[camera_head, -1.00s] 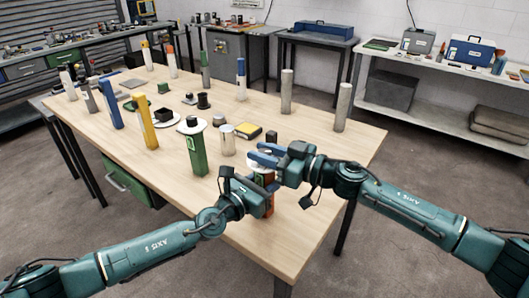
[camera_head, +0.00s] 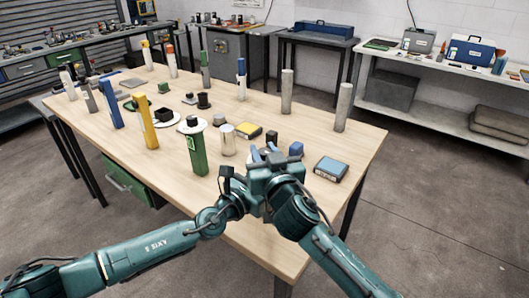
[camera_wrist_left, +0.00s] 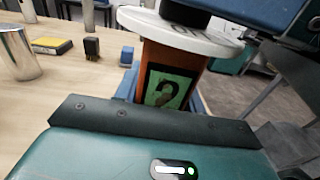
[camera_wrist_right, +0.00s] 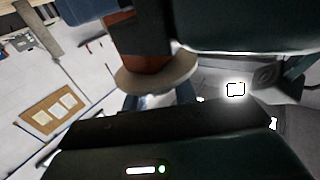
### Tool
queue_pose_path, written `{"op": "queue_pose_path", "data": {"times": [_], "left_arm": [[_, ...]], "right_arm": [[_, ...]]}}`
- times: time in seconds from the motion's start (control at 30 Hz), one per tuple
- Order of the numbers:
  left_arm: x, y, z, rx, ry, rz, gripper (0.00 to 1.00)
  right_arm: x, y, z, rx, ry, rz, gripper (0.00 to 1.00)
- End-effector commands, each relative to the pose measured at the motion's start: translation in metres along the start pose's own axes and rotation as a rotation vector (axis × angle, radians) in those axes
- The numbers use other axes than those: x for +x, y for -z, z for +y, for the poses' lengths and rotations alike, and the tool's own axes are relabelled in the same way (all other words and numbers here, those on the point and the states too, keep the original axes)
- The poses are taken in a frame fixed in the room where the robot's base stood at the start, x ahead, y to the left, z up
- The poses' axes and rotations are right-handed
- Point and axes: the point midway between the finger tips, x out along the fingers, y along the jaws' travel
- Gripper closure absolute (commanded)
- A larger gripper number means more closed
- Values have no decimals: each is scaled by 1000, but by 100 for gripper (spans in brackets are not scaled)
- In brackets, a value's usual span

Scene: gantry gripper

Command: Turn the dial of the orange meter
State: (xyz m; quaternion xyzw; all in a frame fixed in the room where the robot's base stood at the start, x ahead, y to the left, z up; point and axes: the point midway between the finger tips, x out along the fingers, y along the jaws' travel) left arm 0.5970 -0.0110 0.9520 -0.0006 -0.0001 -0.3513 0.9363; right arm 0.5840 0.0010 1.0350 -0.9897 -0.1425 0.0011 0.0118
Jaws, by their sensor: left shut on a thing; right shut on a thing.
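The orange meter (camera_wrist_left: 170,58) stands close in front of my left wrist camera, with a green display on its face and a pale round dial (camera_wrist_left: 137,20) on top. My left gripper (camera_wrist_left: 165,98) is shut around its body. My right gripper (camera_head: 272,152) is at the top of the meter, shut on the dial; its blue and dark parts cover much of the dial in the left wrist view. In the right wrist view the orange body (camera_wrist_right: 115,35) and dial rim (camera_wrist_right: 150,82) appear inverted. In the head view my arms hide the meter and most of the left gripper.
A green meter (camera_head: 197,155) and a metal cylinder (camera_head: 228,140) stand left of my grippers. A yellow-and-black box (camera_head: 248,131) lies behind, and a blue-topped box (camera_head: 330,168) lies to the right. A yellow post (camera_head: 148,122) stands farther left.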

Motion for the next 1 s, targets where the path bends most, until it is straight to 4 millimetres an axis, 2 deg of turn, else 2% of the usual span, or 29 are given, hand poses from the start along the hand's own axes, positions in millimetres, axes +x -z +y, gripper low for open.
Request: {"op": "queue_pose_path", "data": {"times": [0.3, 0.73, 0.77, 1.0], "left_arm": [[0, 2, -4, 1, 8, 4, 95], [0, 2, -4, 3, 7, 4, 95], [0, 2, -4, 3, 7, 4, 95], [0, 2, -3, 1, 6, 4, 95]], "right_arm": [[0, 3, 0, 3, -84, 7, 95], [0, 3, 2, 0, -94, 7, 95], [0, 3, 2, 0, -94, 7, 72], [0, 2, 1, 0, -93, 4, 52]]}}
